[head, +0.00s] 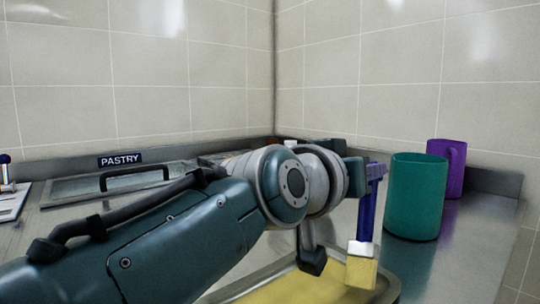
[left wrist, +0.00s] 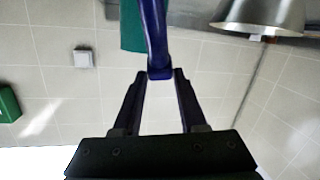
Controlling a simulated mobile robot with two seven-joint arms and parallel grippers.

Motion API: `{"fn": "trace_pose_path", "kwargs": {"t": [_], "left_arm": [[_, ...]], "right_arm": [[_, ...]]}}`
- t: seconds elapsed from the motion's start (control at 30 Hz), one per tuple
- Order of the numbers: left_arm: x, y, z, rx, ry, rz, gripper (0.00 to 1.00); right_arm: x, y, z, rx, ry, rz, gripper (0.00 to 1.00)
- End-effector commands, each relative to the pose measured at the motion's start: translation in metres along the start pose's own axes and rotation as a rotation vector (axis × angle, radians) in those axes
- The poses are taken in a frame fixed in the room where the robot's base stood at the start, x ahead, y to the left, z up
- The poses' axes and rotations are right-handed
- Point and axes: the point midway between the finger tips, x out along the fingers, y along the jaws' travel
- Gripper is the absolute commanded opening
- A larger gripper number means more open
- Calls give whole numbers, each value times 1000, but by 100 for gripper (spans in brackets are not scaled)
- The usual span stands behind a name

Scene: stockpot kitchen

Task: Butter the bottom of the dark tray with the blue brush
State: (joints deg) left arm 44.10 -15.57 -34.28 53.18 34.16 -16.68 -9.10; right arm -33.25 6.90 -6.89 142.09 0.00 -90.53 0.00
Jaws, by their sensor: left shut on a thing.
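My left gripper (head: 374,170) is shut on the blue brush (head: 367,215), which hangs upright with its pale bristle head (head: 361,270) down. In the left wrist view the blue handle (left wrist: 153,35) runs up from between the fingertips (left wrist: 158,76). The bristles are over the right part of a tray with a grey metal rim (head: 238,287) at the bottom of the head view. The tray's inside shows yellow. I cannot tell whether the bristles touch it. My left arm hides much of the tray, and the picture edge cuts it off. My right gripper is not in view.
A green cup (head: 416,197) stands close to the right of the brush, with a purple mug (head: 451,168) behind it. A lidded pan with a black handle (head: 135,176) and a PASTRY sign (head: 120,160) are at the back left. Tiled walls close off the back.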

Motion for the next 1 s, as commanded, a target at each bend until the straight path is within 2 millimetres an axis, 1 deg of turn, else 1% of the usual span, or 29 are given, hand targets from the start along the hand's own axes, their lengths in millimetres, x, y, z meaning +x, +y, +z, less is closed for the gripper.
{"fn": "trace_pose_path", "kwargs": {"t": [0.03,0.1,0.3,0.57,0.7,0.8,1.0], "left_arm": [[-4,-1,-4,0,1,-1,0],[-10,-2,-4,1,0,-2,0],[-27,-7,-1,0,1,-3,0],[-36,-9,2,0,1,-3,0],[-50,-12,2,1,0,-4,0],[-58,-14,4,1,0,-4,0],[-66,-16,6,0,2,-3,0]], "right_arm": [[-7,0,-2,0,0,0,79],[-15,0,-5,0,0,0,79],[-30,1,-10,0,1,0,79],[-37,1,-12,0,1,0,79],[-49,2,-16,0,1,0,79],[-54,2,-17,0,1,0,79],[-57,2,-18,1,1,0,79]]}}
